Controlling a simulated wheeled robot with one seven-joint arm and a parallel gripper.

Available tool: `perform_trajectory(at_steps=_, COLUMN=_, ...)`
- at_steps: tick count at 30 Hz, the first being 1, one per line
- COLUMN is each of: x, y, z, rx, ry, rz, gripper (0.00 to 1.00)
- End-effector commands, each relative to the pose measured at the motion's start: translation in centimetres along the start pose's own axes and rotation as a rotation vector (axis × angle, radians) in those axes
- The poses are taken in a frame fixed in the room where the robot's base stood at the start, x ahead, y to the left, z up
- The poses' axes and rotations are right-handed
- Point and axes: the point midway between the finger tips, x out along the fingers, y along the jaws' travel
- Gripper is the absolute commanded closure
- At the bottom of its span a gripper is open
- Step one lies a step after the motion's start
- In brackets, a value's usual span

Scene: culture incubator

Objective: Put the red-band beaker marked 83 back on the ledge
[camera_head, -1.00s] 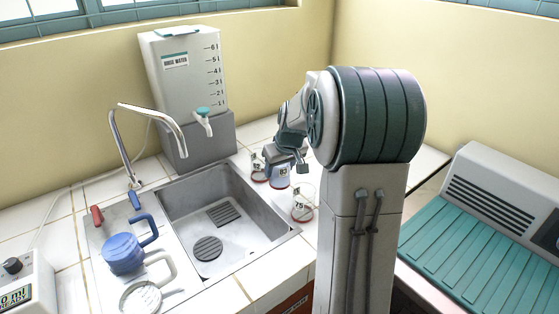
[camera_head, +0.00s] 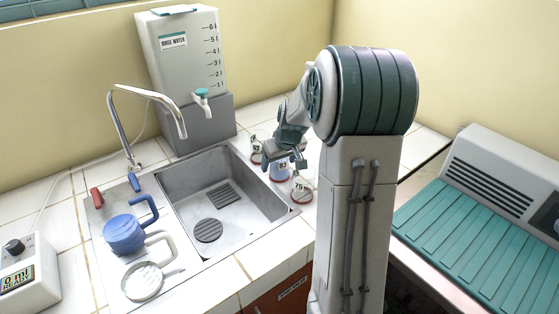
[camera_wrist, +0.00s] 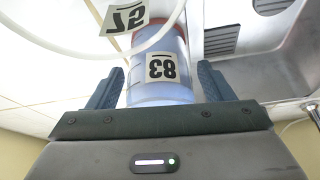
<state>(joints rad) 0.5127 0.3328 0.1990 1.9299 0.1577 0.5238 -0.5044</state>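The red-band beaker marked 83 (camera_head: 281,169) holds bluish liquid and is between my gripper's fingers, over the tiled ledge (camera_head: 306,224) beside the sink. It looks upright. In the wrist view the beaker (camera_wrist: 161,85) fills the space between the two fingers, its 83 label upside down. Whether the beaker's base touches the ledge I cannot tell.
A beaker marked 57 (camera_head: 256,149) stands just behind and left, and one marked 75 (camera_head: 299,187) just in front and right. The sink (camera_head: 262,195) lies to the left. The rinse water tank (camera_head: 185,65) stands behind; a blue jug (camera_head: 124,235) is at left.

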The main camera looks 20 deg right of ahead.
Motion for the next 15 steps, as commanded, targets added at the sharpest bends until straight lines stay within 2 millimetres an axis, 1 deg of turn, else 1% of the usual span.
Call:
perform_trajectory(at_steps=10, x=-0.3, y=0.0, z=-0.1, rx=0.000, ry=0.000, rz=0.000, gripper=0.25)
perform_trajectory(at_steps=13, x=-1.1, y=0.0, z=-0.2, rx=0.000, ry=0.002, rz=0.002, gripper=0.25)
perform_trajectory(at_steps=15, x=-2.3, y=0.1, z=-0.2, rx=0.000, ry=0.003, rz=0.002, gripper=0.25)
